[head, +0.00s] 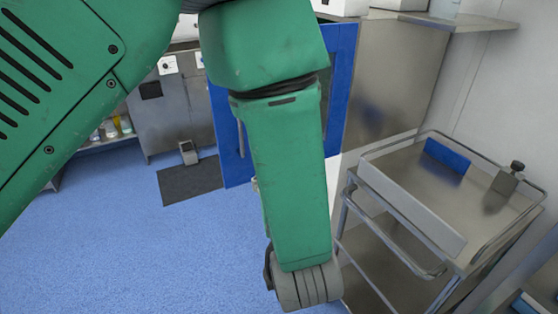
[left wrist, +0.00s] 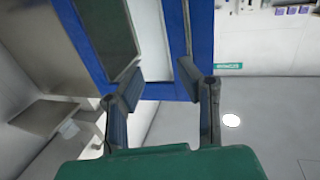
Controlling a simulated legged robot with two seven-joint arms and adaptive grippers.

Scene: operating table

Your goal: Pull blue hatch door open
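The blue hatch door (head: 232,150) stands behind my green left arm in the head view, which covers its middle. A thin grey upright bar (head: 241,139), which looks like a handle, shows on its left part. In the left wrist view the blue hatch door (left wrist: 129,45) fills the upper middle, with a dark pane and a pale strip. My left gripper (left wrist: 160,77) is open, its fingers apart in front of the blue lower edge. I see nothing held, and cannot tell whether the fingers touch the door. My right gripper is in neither view.
A steel cart (head: 450,245) with a raised rim stands at the right, with a blue block (head: 447,157) on top. A dark mat (head: 190,181) lies on the blue floor near grey cabinets (head: 180,118). The floor at the left (head: 150,245) is clear.

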